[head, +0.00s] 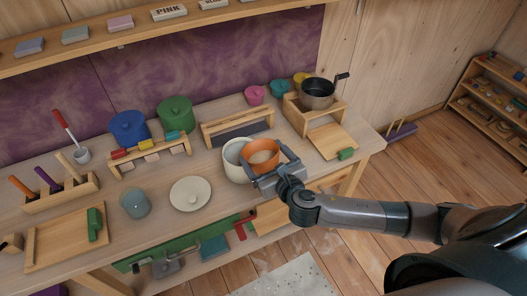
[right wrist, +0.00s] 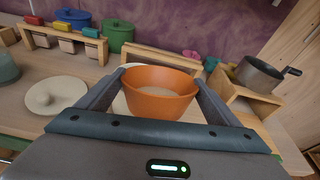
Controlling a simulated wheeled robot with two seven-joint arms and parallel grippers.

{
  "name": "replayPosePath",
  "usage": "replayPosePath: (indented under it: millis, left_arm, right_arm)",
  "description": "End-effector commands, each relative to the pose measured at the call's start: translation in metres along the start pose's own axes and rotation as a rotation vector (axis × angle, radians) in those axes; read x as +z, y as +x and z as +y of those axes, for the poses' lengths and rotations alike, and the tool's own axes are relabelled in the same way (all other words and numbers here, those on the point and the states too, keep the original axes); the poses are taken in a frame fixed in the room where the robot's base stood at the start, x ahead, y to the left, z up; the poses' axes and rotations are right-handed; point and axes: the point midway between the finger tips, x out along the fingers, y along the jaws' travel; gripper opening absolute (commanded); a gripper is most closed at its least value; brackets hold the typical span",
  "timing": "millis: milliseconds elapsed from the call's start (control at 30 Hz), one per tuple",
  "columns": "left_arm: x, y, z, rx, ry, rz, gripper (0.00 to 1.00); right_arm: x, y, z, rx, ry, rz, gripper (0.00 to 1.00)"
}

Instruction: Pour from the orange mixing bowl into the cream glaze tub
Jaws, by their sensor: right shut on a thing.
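The orange mixing bowl (head: 262,150) is held upright between the fingers of my right gripper (head: 269,165). In the right wrist view the bowl (right wrist: 160,84) sits level between both fingers, with pale contents inside. The cream glaze tub (head: 233,167) stands open on the bench, just left of the bowl and partly hidden by it. The bowl's left side overlaps the tub's rim in the head view; I cannot tell if they touch. A cream knobbed lid (head: 190,195) lies on the bench left of the tub. My left gripper is not in view.
A wooden stand with a dark pot (head: 317,93) is at the right. A low wooden rack (head: 237,127) stands behind the tub. Blue (head: 128,128) and green (head: 175,113) lidded pots stand at the back left. A glass jar (head: 135,204) is left of the lid.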

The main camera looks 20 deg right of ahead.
Motion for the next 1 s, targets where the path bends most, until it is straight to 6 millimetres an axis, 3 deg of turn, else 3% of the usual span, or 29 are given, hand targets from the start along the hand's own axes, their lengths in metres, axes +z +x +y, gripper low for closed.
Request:
replayPosePath:
  millis: [500, 1000]
  left_arm:
    - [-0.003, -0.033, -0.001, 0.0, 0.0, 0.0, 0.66]
    - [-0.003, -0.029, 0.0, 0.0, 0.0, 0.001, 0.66]
  right_arm:
    - [0.007, -0.001, 0.0, 0.0, -0.023, 0.056, 0.6]
    - [0.021, 0.007, 0.002, 0.0, -0.147, 0.35, 0.6]
